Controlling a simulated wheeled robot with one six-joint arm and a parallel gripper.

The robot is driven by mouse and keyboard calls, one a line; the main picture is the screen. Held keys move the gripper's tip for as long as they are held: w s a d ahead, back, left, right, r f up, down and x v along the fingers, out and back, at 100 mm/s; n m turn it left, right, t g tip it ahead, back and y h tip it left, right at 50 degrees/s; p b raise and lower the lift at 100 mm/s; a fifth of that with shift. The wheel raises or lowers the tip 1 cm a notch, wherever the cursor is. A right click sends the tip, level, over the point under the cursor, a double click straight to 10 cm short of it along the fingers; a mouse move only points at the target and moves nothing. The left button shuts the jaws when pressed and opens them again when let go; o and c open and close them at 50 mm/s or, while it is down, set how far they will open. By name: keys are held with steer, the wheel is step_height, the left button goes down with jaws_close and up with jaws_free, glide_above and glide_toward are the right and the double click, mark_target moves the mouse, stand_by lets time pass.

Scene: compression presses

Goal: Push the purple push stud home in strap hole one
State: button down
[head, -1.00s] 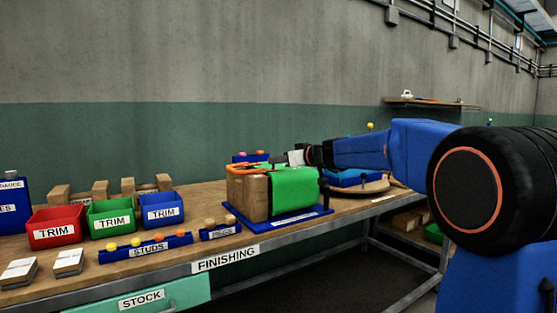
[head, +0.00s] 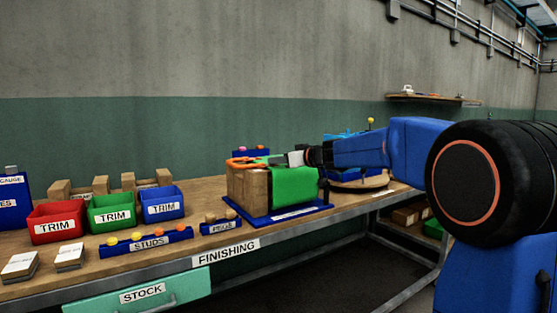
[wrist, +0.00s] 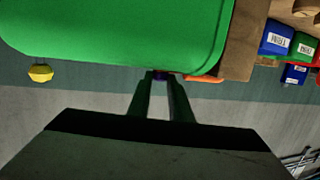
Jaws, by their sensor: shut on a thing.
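The green strap (head: 295,187) is draped over the right end of a wooden block (head: 248,192) on a blue base, and it fills the top of the wrist view (wrist: 120,30). My gripper (wrist: 160,78) is shut on the purple push stud (wrist: 160,74), of which only a small dark purple bit shows between the fingertips at the strap's edge. In the head view my gripper (head: 285,159) is at the top of the strap. Strap hole one is hidden, and I cannot tell whether the stud touches it.
An orange piece (head: 244,162) lies on the block's top left. The studs rack (head: 147,244), TRIM bins (head: 110,215) and a pegs rack stand to the left on the bench. A round turntable with a blue fixture stands to the right, behind my arm.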

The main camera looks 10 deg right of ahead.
steer(key=c, duration=1.5)
jaws_free()
steer(key=shift+c, duration=0.2)
steer(key=v, duration=1.7)
steer(key=shift+s, duration=0.2)
steer(key=s+a+f+m+g+h, duration=0.1)
steer(key=s+a+f+g, duration=0.25)
steer(key=s+f, duration=0.55)
steer(key=s+a+f+m+g+h, duration=0.1)
steer(key=s+a+f+g, duration=0.1)
steer(key=s+a+f, duration=0.6)
steer(key=s+d+f+m+g+h, duration=0.1)
steer(key=s+d+f+m+h, duration=0.1)
steer(key=s+f, duration=0.6)
steer(key=s+d+f+m+g+h, duration=0.2)
steer(key=s+d+f, duration=0.4)
steer(key=s, duration=0.8)
steer(key=shift+d+f+h, duration=0.4)
steer(key=shift+f+h, duration=0.5)
steer(key=shift+f, duration=0.05)
